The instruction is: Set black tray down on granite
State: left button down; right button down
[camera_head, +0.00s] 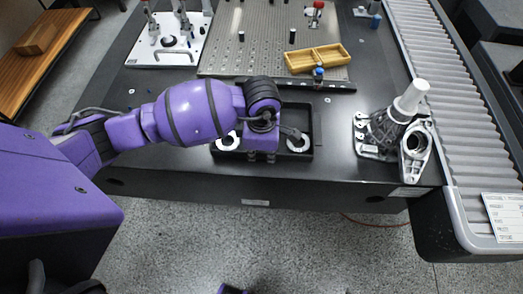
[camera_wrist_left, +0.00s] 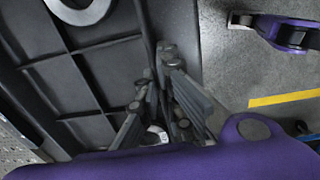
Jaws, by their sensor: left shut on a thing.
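The black tray (camera_head: 302,117) is a shallow rectangular box with ribs, seen at the front middle of the dark granite (camera_head: 341,128). White rings (camera_head: 299,144) lie at its left and right ends. My left gripper (camera_head: 262,155) is shut on the tray's front wall and hides its middle. In the left wrist view, the gripper fingers (camera_wrist_left: 157,90) straddle the wall of the tray (camera_wrist_left: 88,82), which looks about level. I cannot tell whether the tray's underside touches the granite. My right gripper cannot be made out.
Behind the tray is a perforated metal plate (camera_head: 262,57) with a yellow tray (camera_head: 318,58). A metal casting (camera_head: 414,152) with a white cylinder stands to the right, beside a roller conveyor (camera_head: 432,67). A white fixture plate (camera_head: 150,48) lies at the back left.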

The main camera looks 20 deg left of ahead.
pick_arm(q)
jog(key=c, duration=1.9)
grip_release()
jog(key=shift+c, duration=0.2)
